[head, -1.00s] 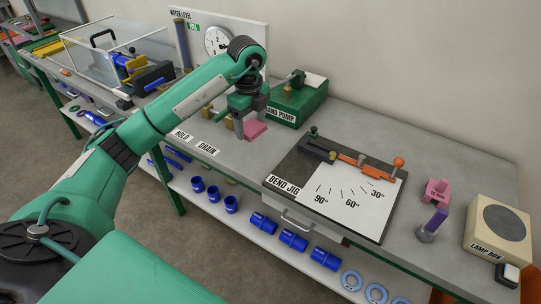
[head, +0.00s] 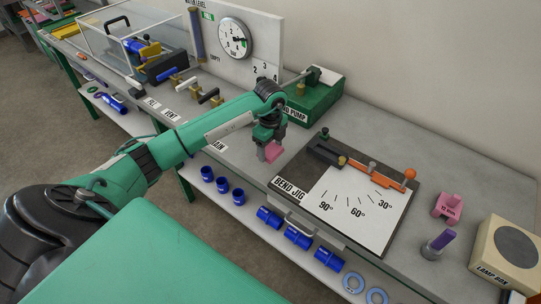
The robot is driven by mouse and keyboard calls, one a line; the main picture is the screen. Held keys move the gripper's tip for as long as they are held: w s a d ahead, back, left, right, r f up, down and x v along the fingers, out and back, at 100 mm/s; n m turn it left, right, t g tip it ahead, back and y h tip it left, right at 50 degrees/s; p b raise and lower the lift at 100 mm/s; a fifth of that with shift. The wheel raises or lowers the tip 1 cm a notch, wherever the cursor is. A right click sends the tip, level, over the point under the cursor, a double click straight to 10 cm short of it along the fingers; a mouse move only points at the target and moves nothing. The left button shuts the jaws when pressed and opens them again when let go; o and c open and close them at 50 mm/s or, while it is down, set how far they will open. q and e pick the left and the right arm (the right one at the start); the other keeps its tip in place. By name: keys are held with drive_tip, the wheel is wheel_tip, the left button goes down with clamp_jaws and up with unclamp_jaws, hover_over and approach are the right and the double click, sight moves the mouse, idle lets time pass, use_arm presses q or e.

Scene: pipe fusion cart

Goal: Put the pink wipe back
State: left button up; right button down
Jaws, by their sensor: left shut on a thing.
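My left gripper (head: 268,141) reaches in from the left over the bench. It is shut on the pink wipe (head: 272,152), a small pink block. The wipe hangs below the fingers, left of the bend jig. I cannot tell whether it touches the bench top. My right gripper is not in view.
The bend jig (head: 395,225) lies on the grey bench (head: 440,165), with the green hand pump (head: 316,103) behind the gripper. A pink block with a label (head: 447,207), a purple piece in a grey stand (head: 437,244) and the lamp box (head: 508,252) stand at right.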

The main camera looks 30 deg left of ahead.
sight(270, 159)
use_arm(q)
drive_tip(key=shift+f, duration=0.8)
wheel_tip(270, 159, down, 4)
drive_tip(key=shift+f+p, duration=0.15)
drive_tip(key=shift+p, duration=0.5)
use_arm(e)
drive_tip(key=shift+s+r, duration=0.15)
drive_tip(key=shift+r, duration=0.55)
use_arm(q)
drive_tip(key=shift+f, duration=0.1)
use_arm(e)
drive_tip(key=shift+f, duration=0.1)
use_arm(q)
drive_tip(key=o, duration=0.9)
drive_tip(key=shift+o, duration=0.2)
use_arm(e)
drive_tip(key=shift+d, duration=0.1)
